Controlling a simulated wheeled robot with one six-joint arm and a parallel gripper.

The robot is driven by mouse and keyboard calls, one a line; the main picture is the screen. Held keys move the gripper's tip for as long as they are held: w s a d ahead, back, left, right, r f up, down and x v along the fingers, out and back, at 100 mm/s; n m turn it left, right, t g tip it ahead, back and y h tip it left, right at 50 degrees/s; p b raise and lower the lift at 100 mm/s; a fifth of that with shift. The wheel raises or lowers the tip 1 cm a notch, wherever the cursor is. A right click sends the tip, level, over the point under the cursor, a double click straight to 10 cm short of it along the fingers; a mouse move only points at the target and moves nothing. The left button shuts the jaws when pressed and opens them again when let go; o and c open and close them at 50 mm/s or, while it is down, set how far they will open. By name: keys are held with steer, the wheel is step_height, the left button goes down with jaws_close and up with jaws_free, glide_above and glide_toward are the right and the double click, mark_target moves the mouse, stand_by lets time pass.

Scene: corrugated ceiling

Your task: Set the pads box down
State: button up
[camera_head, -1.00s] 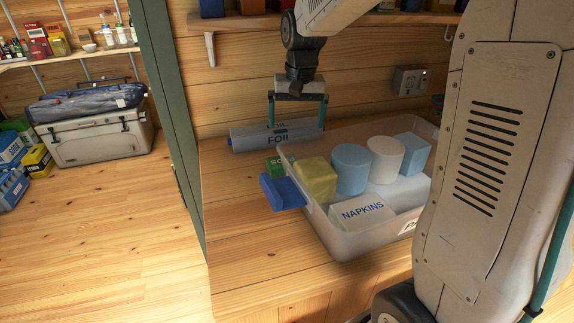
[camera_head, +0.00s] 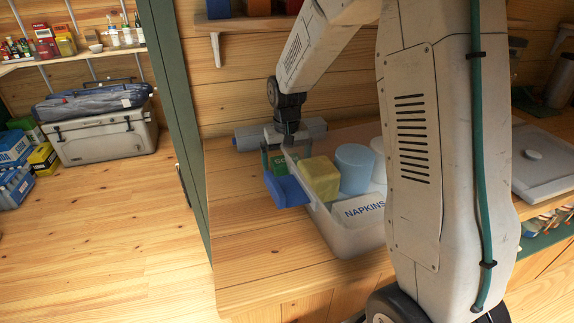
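A green box (camera_head: 296,178) with white letters, only partly readable, is likely the pads box. The other finger is hard to make out. I cannot tell whether the fingers touch the box or whether it rests on anything, as its lower part is hidden.
The tub also holds a yellow block (camera_head: 320,178), a blue cylinder (camera_head: 355,168) and a napkins box (camera_head: 362,208). The wooden counter (camera_head: 240,225) is bare to the left. My arm hides the tub's right side.

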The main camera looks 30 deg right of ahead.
steer(key=c, duration=1.1)
